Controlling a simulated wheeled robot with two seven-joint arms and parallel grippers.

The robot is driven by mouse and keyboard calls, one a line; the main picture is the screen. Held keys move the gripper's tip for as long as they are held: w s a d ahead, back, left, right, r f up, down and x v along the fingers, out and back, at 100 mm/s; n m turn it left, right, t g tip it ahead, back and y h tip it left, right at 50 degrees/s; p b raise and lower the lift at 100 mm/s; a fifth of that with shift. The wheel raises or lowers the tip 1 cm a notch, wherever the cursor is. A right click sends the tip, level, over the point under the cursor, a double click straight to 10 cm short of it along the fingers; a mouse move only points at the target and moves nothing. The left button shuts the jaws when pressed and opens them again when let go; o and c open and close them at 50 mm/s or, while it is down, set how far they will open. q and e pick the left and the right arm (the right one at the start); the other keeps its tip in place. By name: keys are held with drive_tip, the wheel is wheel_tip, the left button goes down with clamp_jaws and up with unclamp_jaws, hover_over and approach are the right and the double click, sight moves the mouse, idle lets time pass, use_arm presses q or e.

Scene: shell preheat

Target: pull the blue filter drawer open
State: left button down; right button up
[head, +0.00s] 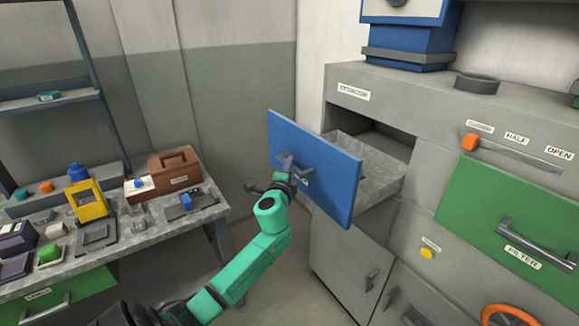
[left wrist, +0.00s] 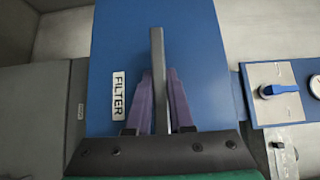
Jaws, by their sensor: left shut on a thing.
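The blue filter drawer (head: 335,172) stands well out of the grey cabinet, with its grey tray (head: 365,158) showing behind the blue front. In the left wrist view the blue front (left wrist: 205,55) carries a FILTER label (left wrist: 118,97). My left gripper (head: 288,165) is at the front of the drawer, shut on its dark bar handle (left wrist: 157,60). The handle lies between the two purple fingers in the left wrist view. My right gripper is in neither view.
A green drawer (head: 500,205), also labelled FILTER, is closed at the right of the cabinet. An orange-knobbed lever (head: 470,142) sits above it. A bench (head: 150,222) with tools and a brown toolbox (head: 175,172) stands at left. Floor between is free.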

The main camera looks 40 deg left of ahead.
use_arm(q)
drive_tip(key=shift+a+r, duration=0.1)
drive_tip(key=c, duration=0.8)
unclamp_jaws()
drive_tip(key=shift+c, duration=0.2)
drive_tip(key=shift+o, duration=0.2)
drive_tip(key=b+v, duration=0.2)
drive_tip(key=v, duration=1.2)
drive_tip(key=shift+s, duration=0.15)
